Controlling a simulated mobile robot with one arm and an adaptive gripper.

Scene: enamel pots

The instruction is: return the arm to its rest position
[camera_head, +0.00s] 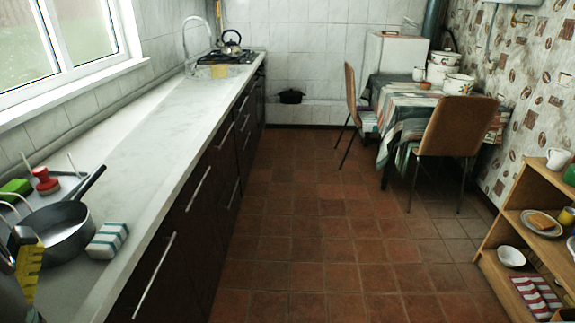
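A striped folded cloth (107,240) lies just right of the pan.
The tiled floor (300,220) is clear in the middle. Chairs (455,128) and a table stand at the back right; a wooden shelf (515,215) is at right.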

